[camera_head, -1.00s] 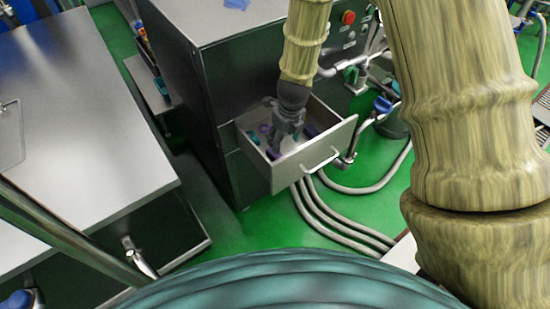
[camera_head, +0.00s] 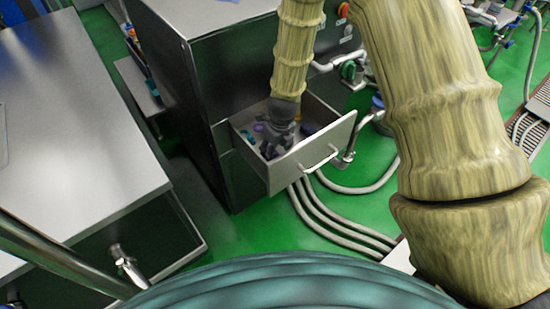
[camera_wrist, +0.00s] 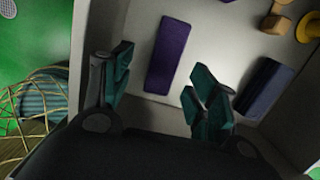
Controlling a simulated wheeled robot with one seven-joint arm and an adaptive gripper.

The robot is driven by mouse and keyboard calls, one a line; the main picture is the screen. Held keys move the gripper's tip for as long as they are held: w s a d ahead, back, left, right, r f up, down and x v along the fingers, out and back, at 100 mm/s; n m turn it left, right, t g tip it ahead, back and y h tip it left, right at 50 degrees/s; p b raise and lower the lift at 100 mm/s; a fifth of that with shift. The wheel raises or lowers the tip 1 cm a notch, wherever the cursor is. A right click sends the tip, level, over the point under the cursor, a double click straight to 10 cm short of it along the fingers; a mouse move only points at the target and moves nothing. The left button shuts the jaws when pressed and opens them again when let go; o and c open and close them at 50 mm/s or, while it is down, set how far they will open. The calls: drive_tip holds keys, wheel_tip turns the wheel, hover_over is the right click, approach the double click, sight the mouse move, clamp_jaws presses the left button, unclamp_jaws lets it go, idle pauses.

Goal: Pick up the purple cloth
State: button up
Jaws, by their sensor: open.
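A flat purple rectangle (camera_wrist: 168,54), which looks like the purple cloth, lies on the pale drawer floor in the wrist view. My gripper (camera_wrist: 163,88) is open, with teal fingertips spread to the left and right of the cloth's near end. Nothing is between the fingers; I cannot tell their height above the floor. In the head view my gripper (camera_head: 273,147) is down inside the open drawer (camera_head: 318,151), and it hides part of the contents.
A dark blue-purple block (camera_wrist: 265,88) lies right of the cloth, near the drawer's side wall. Small wooden pieces (camera_wrist: 275,22) and a yellow round item (camera_wrist: 308,27) lie farther in. The drawer's handle (camera_head: 321,161) faces outward. A steel table (camera_head: 65,130) stands at left.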

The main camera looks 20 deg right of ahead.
sight(275, 155)
drive_tip(key=shift+w+f, duration=0.25)
drive_tip(key=shift+f, duration=0.65)
drive_tip(key=shift+w+f, duration=0.25)
drive_tip(key=shift+f, duration=0.6)
drive_tip(key=shift+w+f, duration=0.25)
drive_tip(key=shift+f, duration=0.65)
drive_tip(key=c, duration=1)
